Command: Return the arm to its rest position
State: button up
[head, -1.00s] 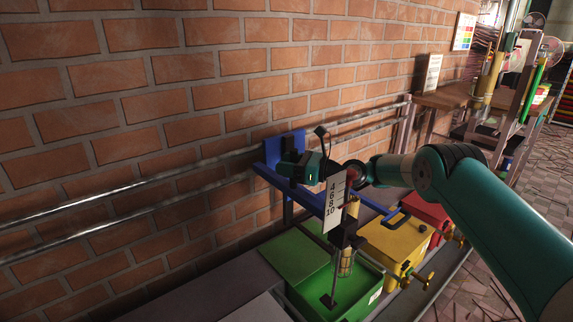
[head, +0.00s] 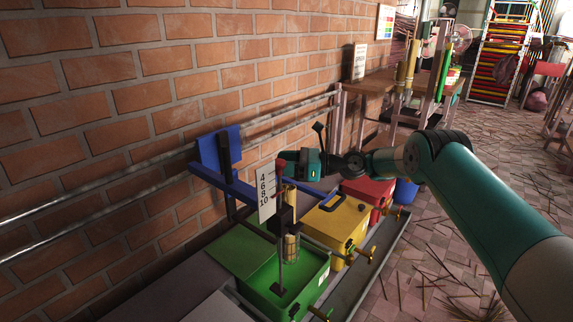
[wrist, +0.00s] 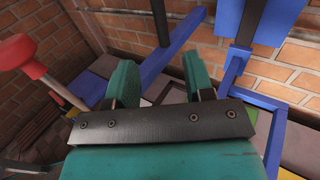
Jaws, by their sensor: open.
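My teal arm reaches in from the right in the head view. My gripper (head: 288,161) is at its end, above the green box and right of the blue wall bracket (head: 216,150). The wrist view shows the two teal fingers of my gripper (wrist: 160,80) spread apart, with nothing held between them. A red knob on a pale rod (wrist: 25,58) stands left of the fingers there. In the head view a white scale card (head: 266,196) hangs close by, left of and below the fingers. I cannot tell whether anything touches my gripper.
A green box (head: 315,275), a yellow box (head: 337,218) and a red box (head: 367,192) stand in a row along the brick wall. Metal rails (head: 100,205) run along the wall. A wooden table (head: 376,86) is farther back. The floor at right is open, strewn with sticks.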

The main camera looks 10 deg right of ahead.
jog(key=shift+a, duration=0.1)
jog(key=s+d+r+n+g+h, duration=0.1)
jog(key=s+d+n+h, duration=0.55)
jog(key=s, duration=0.45)
jog(key=s+d+r+n+h, duration=0.1)
jog(key=s+d+n+h, duration=0.4)
jog(key=s+n, duration=0.45)
jog(key=s+d+n+g+h, duration=0.1)
jog(key=s+d+n+h, duration=0.45)
jog(key=s, duration=0.75)
jog(key=s+a+r+n+g+y, duration=0.35)
jog(key=s+a+r+n, duration=0.4)
jog(key=s+a, duration=0.5)
notch_tip(320, 180, up, 25)
jog(key=w+a+p, duration=0.1)
jog(key=w+p, duration=0.1)
jog(key=p, duration=2.2)
jog(key=shift+a+m, duration=0.25)
jog(key=shift+m, duration=0.15)
